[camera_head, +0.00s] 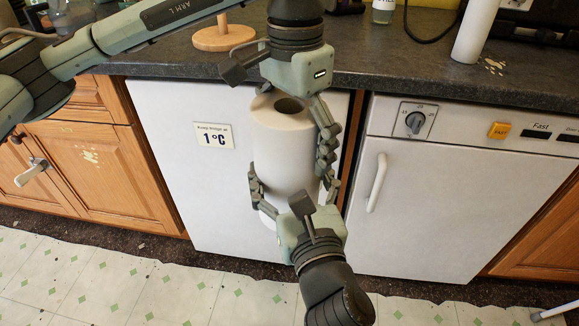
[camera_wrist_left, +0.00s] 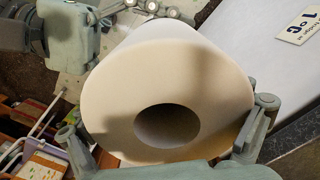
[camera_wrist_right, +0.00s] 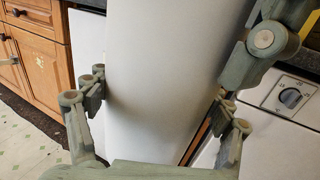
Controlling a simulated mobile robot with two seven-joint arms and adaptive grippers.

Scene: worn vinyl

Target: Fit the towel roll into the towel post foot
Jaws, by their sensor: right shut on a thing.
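The white towel roll (camera_head: 283,150) hangs upright in front of the white appliance door, its hollow top end facing up. My right gripper (camera_head: 292,182) comes from below and is shut on the lower part of the roll; the right wrist view shows its fingers on both sides of the roll (camera_wrist_right: 165,90). My left gripper (camera_head: 300,130) is open at the roll's upper end, fingers either side of it in the left wrist view, where the roll's open end (camera_wrist_left: 105,105) fills the middle. The wooden towel post foot (camera_head: 223,38), a round disc with a short post, stands on the counter.
The dark counter (camera_head: 400,72) has its front edge just behind the roll. A white cylinder (camera_head: 476,30) stands at its right, with a bottle (camera_head: 383,10) at the back. The counter right of the post foot is partly hidden by my left arm. Wooden cabinets (camera_head: 95,165) are at left.

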